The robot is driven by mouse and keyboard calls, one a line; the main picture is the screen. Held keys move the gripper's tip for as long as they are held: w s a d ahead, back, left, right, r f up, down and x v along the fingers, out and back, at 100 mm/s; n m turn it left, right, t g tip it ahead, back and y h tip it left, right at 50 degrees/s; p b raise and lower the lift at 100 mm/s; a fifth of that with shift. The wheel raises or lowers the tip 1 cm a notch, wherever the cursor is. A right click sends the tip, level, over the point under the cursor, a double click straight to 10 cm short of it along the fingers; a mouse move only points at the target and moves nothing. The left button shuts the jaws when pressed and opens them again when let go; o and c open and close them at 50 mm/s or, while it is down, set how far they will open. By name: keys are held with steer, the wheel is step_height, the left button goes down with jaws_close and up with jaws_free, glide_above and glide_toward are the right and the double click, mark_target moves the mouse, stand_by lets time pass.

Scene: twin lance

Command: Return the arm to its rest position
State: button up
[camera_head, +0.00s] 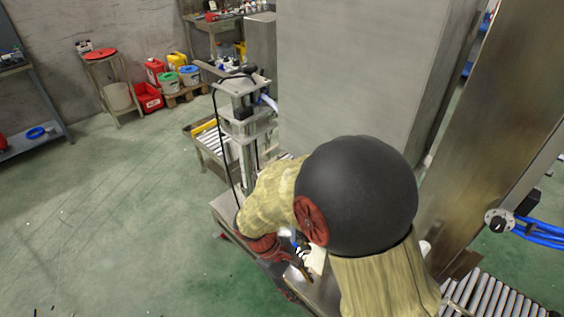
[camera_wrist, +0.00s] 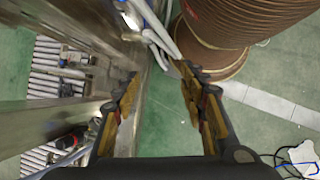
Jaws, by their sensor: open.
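My gripper (camera_wrist: 158,92) shows in the wrist view with its two fingers spread apart and nothing between them. Below and beyond the fingers are green floor and the edge of a metal structure. In the head view my arm, with a large dark round joint and yellowish covers, fills the middle and lower right. My gripper is mostly hidden behind the arm there, so its fingers cannot be made out clearly.
A roller conveyor (camera_wrist: 42,88) lies left of the fingers and a brown ribbed spool (camera_wrist: 235,22) stands close at upper right. In the head view a tall grey cabinet (camera_head: 345,75) and metal post (camera_head: 505,110) stand behind my arm. Green floor (camera_head: 110,210) at left is clear.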

steer(key=s+d+r+m+t+y, duration=0.2)
steer(key=d+r+m, duration=0.1)
steer(key=r, duration=0.5)
steer(key=s+d+r+m+t+y, duration=0.1)
steer(key=s+d+r+m+t, duration=0.1)
steer(key=d+r, duration=0.4)
steer(key=s+d+r+m+t+y, duration=0.2)
steer(key=d+r+m+t, duration=0.2)
steer(key=r, duration=0.8)
steer(key=shift+s+d+r+m+y, duration=0.15)
steer(key=shift+s+m+y, duration=0.2)
steer(key=shift+m, duration=0.75)
steer(key=shift+c, duration=0.5)
